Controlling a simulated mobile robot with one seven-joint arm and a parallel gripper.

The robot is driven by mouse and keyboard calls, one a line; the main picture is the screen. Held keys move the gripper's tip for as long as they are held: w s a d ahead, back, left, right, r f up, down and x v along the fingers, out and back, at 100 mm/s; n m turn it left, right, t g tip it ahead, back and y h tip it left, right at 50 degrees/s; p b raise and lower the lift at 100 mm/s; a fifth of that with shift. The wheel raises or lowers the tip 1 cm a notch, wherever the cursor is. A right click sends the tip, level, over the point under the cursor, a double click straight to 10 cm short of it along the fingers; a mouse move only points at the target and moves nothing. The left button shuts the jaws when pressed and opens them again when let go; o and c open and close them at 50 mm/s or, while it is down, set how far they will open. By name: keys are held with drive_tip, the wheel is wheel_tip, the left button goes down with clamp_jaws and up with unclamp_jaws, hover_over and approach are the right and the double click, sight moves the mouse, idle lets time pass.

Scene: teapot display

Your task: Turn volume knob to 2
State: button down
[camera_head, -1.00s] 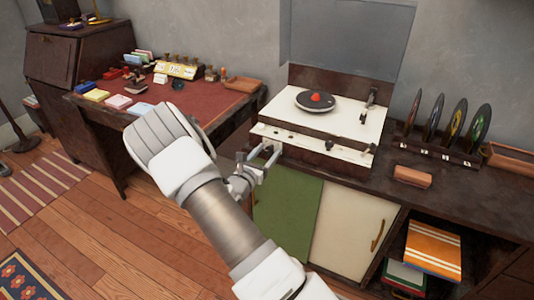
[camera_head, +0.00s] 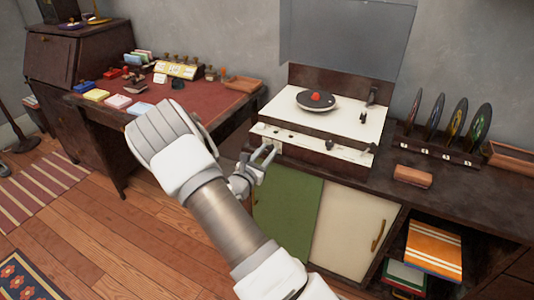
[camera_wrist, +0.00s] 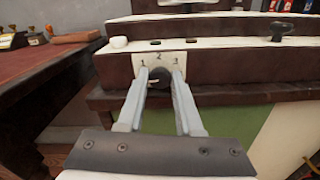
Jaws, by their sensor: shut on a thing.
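The volume knob (camera_wrist: 159,76) is a small dark round knob on the front of the record player (camera_head: 300,146). A white plate (camera_wrist: 160,59) above it carries the marks 1, 2 and 3, with 2 at the top middle. My gripper (camera_wrist: 160,80) is shut on the knob, with one finger on its left and one on its right. In the head view my gripper (camera_head: 267,153) is at the left end of the player's front, and the knob cannot be made out there. I cannot tell which number the knob points to.
The player's cream top holds a turntable (camera_head: 317,99) and a raised clear lid (camera_head: 347,38). Another dark knob (camera_wrist: 281,30) sticks out to the right. The red-topped desk (camera_head: 180,108) stands close on the left. A brown block (camera_head: 413,176) lies on the cabinet to the right.

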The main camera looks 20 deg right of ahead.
drive_tip(key=m+b, duration=0.2)
drive_tip(key=m, duration=0.3)
drive_tip(key=shift+f+b, duration=0.1)
drive_tip(key=shift+b, duration=0.2)
drive_tip(key=shift+m, duration=0.5)
drive_tip(key=c, duration=0.6)
unclamp_jaws()
